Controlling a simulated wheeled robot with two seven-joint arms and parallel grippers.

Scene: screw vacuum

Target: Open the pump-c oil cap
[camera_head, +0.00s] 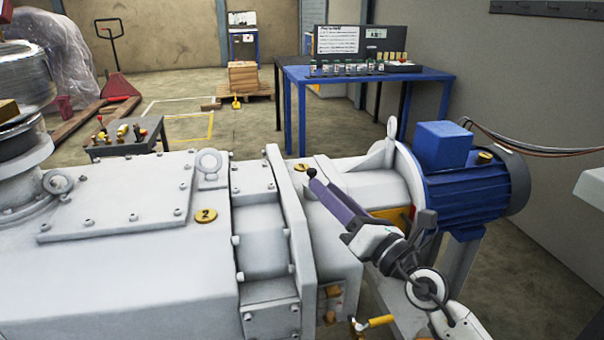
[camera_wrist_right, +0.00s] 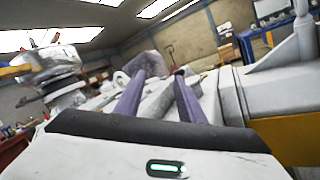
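The large grey pump (camera_head: 120,255) fills the lower left of the head view. A round brass cap marked 2 (camera_head: 205,215) sits on its top. Another brass cap (camera_head: 301,167) sits farther back, beside my right fingertips. A third brass cap (camera_head: 485,157) is on the blue motor (camera_head: 478,190). I cannot tell which is the pump-c oil cap. My right gripper (camera_head: 313,174) reaches in from the lower right above the pump. In the right wrist view its two purple fingers (camera_wrist_right: 160,74) are apart with nothing held between them. My left gripper is not in view.
A lifting ring (camera_head: 209,163) and a raised flange (camera_head: 290,215) stand up from the pump near my right gripper. A blue table (camera_head: 430,82) with small bottles stands behind. A low grey table (camera_head: 122,147) with tools is at the left. Open floor lies between them.

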